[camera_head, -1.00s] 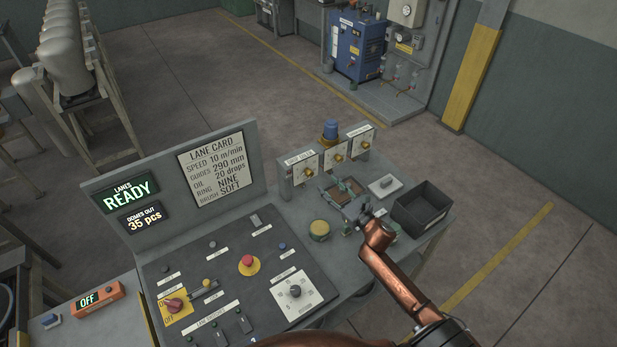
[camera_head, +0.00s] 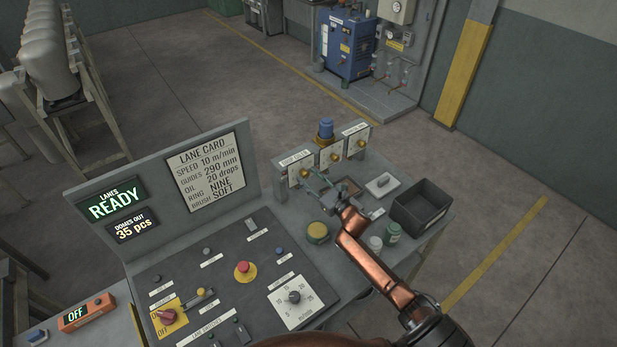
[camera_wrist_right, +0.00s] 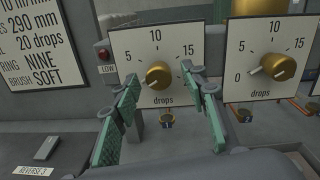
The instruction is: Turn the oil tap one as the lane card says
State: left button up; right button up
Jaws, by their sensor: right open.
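The leftmost oil tap has a brass knob (camera_wrist_right: 158,75) on a white drops dial (camera_head: 302,170). The knob's pale mark points to the lower left, at the low end of the scale. My right gripper (camera_head: 318,182) is in front of this dial. In the right wrist view its green fingers (camera_wrist_right: 161,88) are open, one on each side of the knob, with nothing between them. The left finger hides part of the dial's low end. The lane card (camera_head: 209,172) reads oil 20 drops. My left gripper is not in view.
Two more drops dials stand to the right, the middle one (camera_head: 332,153) closest. A black bin (camera_head: 420,206), a yellow-topped round container (camera_head: 317,231) and small jars (camera_head: 392,232) are on the bench. The control panel has a red button (camera_head: 243,268).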

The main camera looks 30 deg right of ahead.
jog(key=shift+w, duration=0.2)
grip_shut()
dwell(0.4)
